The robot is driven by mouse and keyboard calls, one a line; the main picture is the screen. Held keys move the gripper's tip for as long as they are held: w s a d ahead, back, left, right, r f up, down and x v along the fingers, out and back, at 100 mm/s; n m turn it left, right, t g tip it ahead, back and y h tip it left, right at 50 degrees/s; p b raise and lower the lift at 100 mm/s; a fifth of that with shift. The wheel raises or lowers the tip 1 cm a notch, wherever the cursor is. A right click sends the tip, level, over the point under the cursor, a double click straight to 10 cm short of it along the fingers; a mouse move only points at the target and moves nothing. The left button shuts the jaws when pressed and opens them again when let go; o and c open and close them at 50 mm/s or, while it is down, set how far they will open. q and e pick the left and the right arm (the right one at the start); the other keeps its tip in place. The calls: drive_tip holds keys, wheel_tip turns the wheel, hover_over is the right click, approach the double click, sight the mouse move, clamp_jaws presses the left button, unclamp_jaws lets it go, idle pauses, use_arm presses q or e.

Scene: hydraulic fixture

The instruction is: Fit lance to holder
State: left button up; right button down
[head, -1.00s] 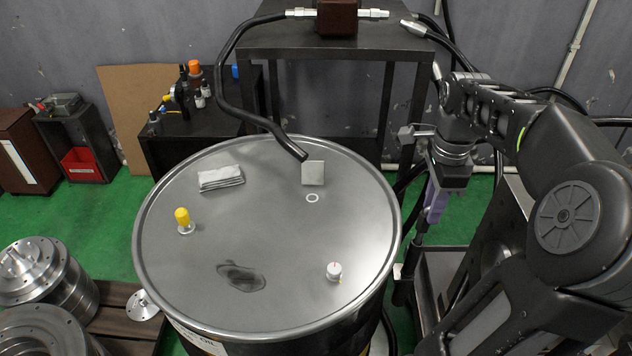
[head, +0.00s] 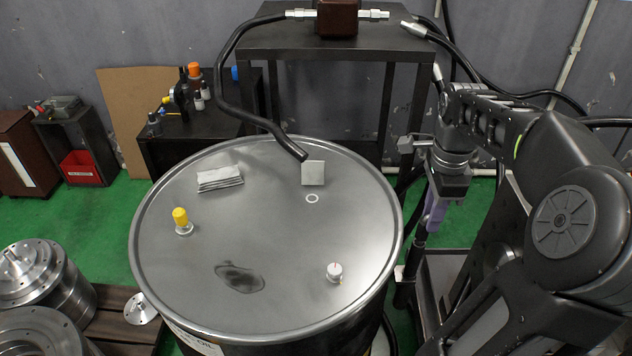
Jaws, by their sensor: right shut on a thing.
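My right gripper (head: 440,192) hangs at the right of the drum, pointing down. It is shut on a slim upright thing with a purple part (head: 435,212), which looks like the lance. A dark rod (head: 414,255) runs down below it beside the drum's rim; I cannot tell whether it is one piece with the purple part. A small pale bracket (head: 399,273) shows at the rod's lower part, close to the drum; whether it is the holder I cannot tell. The fingertips are small and partly hidden. My left gripper is not in view.
Green floor shows at left.

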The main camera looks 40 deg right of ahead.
drive_tip(key=shift+f+b, duration=0.5)
drive_tip(key=shift+f, duration=0.4)
idle(0.6)
drive_tip(key=c, duration=1.1)
unclamp_jaws()
drive_tip(key=shift+c, duration=0.2)
wheel_tip(320, 180, up, 6)
drive_tip(key=shift+f, duration=0.2)
wheel_tip(320, 180, up, 2)
drive_tip(key=shift+r+p, duration=0.15)
drive_tip(key=shift+p, duration=0.75)
